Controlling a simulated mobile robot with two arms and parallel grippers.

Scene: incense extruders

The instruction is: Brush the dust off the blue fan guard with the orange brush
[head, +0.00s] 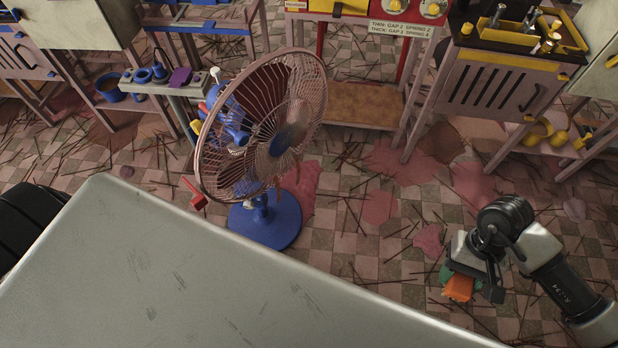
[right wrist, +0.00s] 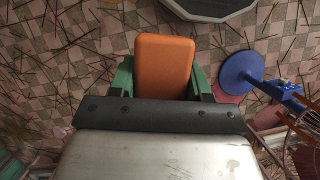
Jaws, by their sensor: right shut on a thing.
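A standing fan with a round blue base (head: 264,224) stands on the floor at the centre left of the head view. Its wire guard (head: 262,125) looks dusty pinkish brown, with blue on the motor part behind it. My right gripper (head: 466,279) is at the lower right, well apart from the fan. It is shut on the orange brush (head: 459,288). In the right wrist view the orange brush (right wrist: 165,66) sits between green fingers, and its bristles are not visible. The fan's blue base (right wrist: 240,75) shows at the right there. My left gripper is not in view.
A grey metal surface (head: 200,270) fills the lower left foreground. A small grey bench (head: 165,88) with blue items stands behind the fan. Machine stands (head: 500,85) line the back. Thin sticks and pink powder patches (head: 380,207) litter the checkered floor between fan and gripper.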

